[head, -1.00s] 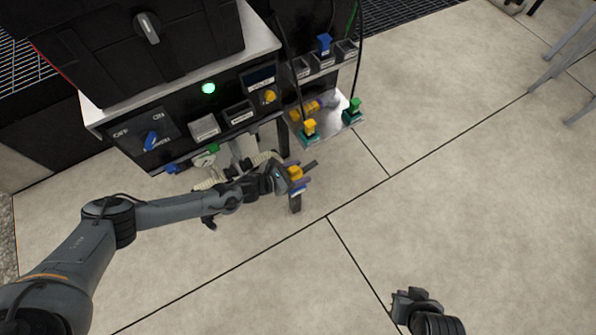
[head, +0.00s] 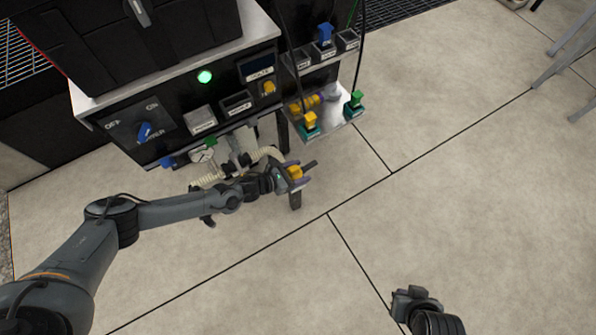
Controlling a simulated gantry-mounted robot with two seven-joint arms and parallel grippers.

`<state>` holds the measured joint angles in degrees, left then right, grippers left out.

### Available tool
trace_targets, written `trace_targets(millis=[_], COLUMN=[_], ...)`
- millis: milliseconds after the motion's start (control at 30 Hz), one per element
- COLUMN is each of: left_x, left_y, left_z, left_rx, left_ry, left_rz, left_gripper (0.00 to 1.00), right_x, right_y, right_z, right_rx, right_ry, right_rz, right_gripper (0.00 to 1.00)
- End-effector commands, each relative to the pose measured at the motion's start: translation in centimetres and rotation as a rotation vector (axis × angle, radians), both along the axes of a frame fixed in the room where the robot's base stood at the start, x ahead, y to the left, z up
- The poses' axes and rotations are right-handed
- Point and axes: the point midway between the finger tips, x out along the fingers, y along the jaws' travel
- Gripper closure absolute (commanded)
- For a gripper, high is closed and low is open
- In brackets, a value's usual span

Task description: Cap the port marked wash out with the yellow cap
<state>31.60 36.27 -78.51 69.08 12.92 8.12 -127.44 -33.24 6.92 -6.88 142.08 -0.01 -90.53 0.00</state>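My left gripper (head: 302,183) is below and right of the machine's front panel. A yellow piece, seemingly the yellow cap (head: 294,172), sits between its two dark fingers. It is small, and the fingers partly cover it. Under the panel, beige hoses and pipework (head: 238,158) run behind my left forearm, with a blue piece (head: 167,161) and a green piece (head: 209,143) at their upper left. I cannot make out the wash out marking or its port. My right gripper (head: 413,294) is low in the picture, away from the machine; its finger gap cannot be made out.
A metal shelf (head: 340,117) right of the panel carries a yellow connector (head: 310,121), a green connector (head: 357,100) and a yellow piece with a purple end (head: 305,104). Cables hang above it. The panel (head: 150,112) has a blue switch and a green light.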

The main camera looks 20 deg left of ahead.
Motion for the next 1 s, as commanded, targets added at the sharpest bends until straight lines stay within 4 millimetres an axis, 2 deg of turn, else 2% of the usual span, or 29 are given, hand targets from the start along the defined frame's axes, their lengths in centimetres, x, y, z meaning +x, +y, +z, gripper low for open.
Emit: trace_targets(millis=[33, 167, 200, 467, 633, 1000], left_x=[0.0, 0.0, 0.0, -0.1, -0.7, -5.1], left_y=[0.0, 0.0, 0.0, 0.0, 0.6, 4.2], left_z=[0.1, 0.0, 0.0, 0.0, 0.6, 3.1], left_rx=[-0.001, -0.001, -0.001, 0.001, 0.001, 0.001], left_ry=[-0.001, -0.001, -0.001, 0.001, 0.001, 0.003], left_rz=[0.000, 0.000, 0.000, 0.000, 0.000, 0.000], left_gripper=[0.31, 0.11, 0.09, 0.09, 0.09, 0.09], right_x=[0.0, 0.0, 0.0, 0.0, 0.0, 0.0], right_y=[0.0, 0.0, 0.0, 0.0, 0.0, 0.0], right_z=[0.0, 0.0, 0.0, 0.1, 0.9, 4.7], right_rx=[0.000, 0.000, 0.000, 0.000, 0.000, 0.000], right_ry=[0.000, 0.000, 0.000, 0.000, 0.000, 0.000], right_rz=[0.000, 0.000, 0.000, 0.000, 0.000, 0.000], right_gripper=[1.00, 1.00, 1.00, 1.00, 1.00, 1.00])
